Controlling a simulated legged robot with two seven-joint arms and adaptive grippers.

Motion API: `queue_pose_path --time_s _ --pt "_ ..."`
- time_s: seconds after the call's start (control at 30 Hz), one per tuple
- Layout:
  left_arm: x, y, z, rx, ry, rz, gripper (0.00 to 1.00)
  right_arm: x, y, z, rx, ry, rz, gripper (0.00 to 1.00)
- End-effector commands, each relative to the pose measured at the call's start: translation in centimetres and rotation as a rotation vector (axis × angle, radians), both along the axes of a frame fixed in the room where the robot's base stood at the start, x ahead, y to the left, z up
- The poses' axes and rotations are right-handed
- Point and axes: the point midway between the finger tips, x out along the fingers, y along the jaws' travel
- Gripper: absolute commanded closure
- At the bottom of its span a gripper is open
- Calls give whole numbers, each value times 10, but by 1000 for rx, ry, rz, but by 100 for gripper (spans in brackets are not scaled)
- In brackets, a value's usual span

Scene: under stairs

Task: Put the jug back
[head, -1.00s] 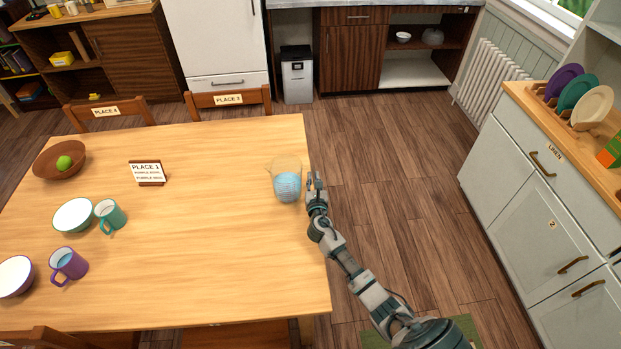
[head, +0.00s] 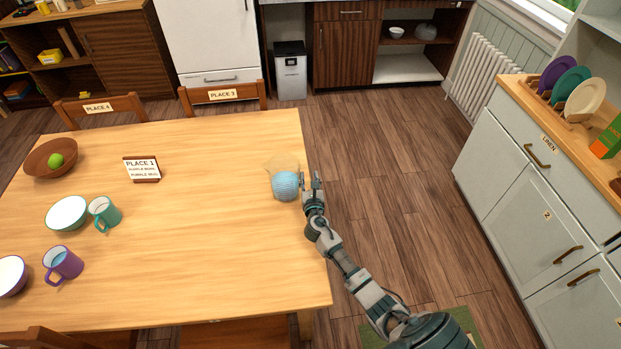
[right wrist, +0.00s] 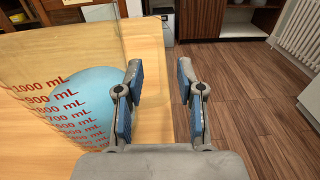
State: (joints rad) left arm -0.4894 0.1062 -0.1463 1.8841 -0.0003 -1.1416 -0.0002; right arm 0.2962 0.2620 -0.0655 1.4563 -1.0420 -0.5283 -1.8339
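The jug (head: 284,182) is a clear measuring jug with blue contents and stands near the right edge of the wooden table. In the right wrist view the jug (right wrist: 75,105) fills the left side, with red millilitre marks up to 1000 mL. My right gripper (head: 313,182) is just right of the jug at the table edge. The jug's handle is not clear. My left gripper is not in view.
The table (head: 210,240) holds a teal mug (head: 104,214), a purple mug (head: 63,264), bowls and a PLACE 1 sign (head: 142,169). A cabinet (head: 500,190) with a plate rack stands at right. Open floor lies between.

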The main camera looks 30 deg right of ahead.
Motion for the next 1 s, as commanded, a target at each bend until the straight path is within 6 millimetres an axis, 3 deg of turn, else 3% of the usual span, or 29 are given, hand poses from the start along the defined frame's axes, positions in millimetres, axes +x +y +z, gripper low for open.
queue_pose_path --time_s 0.53,0.7,1.0 --pt "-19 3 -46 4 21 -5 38 -91 46 3 3 1 2 61" --pt "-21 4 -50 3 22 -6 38 -103 53 4 1 0 2 61" --pt "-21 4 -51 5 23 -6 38 -104 52 3 2 0 1 61"
